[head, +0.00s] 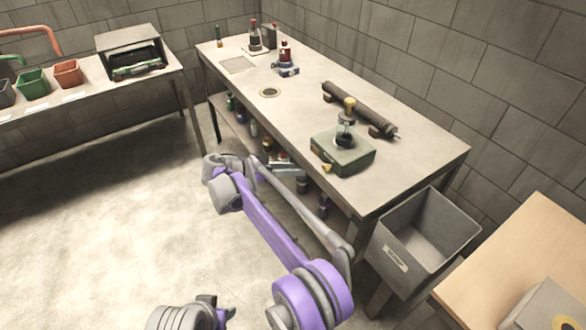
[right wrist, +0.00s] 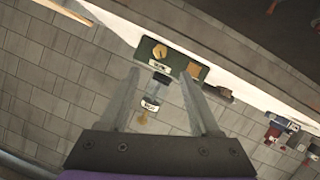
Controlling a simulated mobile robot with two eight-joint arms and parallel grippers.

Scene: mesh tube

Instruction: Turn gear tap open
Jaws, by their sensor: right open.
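The gear tap is the small yellow knob (head: 327,167) on the front of a green box (head: 356,157), near the front edge of the grey workbench (head: 418,153). A clear jar with a yellow top (head: 348,105) stands on the box. In the right wrist view, which is turned nearly upside down, the knob (right wrist: 160,51) and a white label show on the green box front (right wrist: 190,68), beyond my fingertips. My right gripper (head: 262,172) is open and empty in front of the bench, apart from the box; its spread fingers (right wrist: 165,85) show clearly.
A dark mesh tube (head: 358,108) lies behind the box. A grey bin (head: 398,258) stands at the bench's right end. Red bottles (head: 285,55) stand farther back. Several bottles sit on the shelf below. The floor at left is clear.

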